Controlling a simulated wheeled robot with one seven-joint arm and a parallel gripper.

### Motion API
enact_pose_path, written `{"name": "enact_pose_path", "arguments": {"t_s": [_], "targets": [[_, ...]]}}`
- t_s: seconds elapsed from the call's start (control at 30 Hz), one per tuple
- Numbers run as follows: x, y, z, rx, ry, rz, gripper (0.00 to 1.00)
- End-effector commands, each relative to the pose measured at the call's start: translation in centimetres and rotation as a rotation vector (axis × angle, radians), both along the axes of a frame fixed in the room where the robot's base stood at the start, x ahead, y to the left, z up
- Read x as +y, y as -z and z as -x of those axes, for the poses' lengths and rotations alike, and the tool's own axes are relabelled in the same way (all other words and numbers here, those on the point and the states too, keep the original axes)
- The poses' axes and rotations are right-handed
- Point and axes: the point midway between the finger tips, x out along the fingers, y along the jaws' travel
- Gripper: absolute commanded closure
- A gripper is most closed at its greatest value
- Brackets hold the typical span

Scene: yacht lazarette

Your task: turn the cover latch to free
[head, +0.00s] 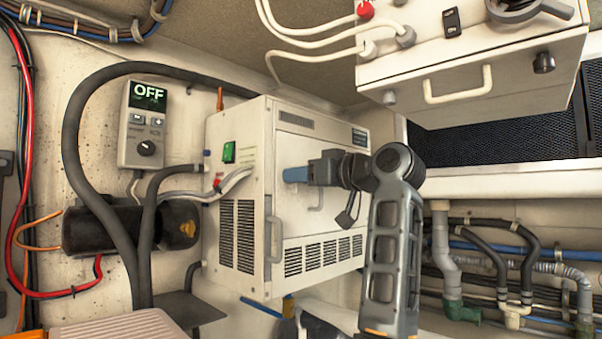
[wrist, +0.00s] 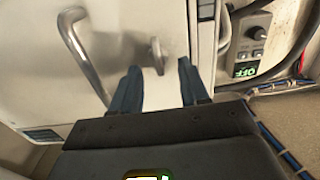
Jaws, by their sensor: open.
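The cover latch (wrist: 157,56) is a small metal turn-piece on the white front cover (wrist: 115,30) of the boxy unit. In the wrist view it looks lengthwise, pointing roughly along my fingers. My gripper (wrist: 160,66) is open, with one blue finger on each side of the latch's near end. I cannot tell whether either finger touches it. In the head view my gripper (head: 285,174) is at the upper left of the cover (head: 335,215), and its fingers hide the latch.
A bar handle (wrist: 80,55) is on the cover beside my fingers. A control box (head: 146,124) reading OFF hangs on the left wall, with a thick black hose (head: 72,140) around it. A white cabinet (head: 470,80) overhangs at upper right. Pipes (head: 500,260) run at lower right.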

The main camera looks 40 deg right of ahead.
Motion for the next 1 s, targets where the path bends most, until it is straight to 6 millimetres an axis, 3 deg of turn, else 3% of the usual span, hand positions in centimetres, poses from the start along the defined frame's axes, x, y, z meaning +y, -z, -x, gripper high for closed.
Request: {"name": "enact_pose_path", "arguments": {"t_s": [0.33,0.8,1.0], "targets": [[0.06,0.06,-0.58,0.000,0.000,0.000,0.55],[0.06,0.05,-0.56,0.000,0.000,0.000,1.00],[0.06,0.06,-0.55,0.000,0.000,0.002,1.00]]}}
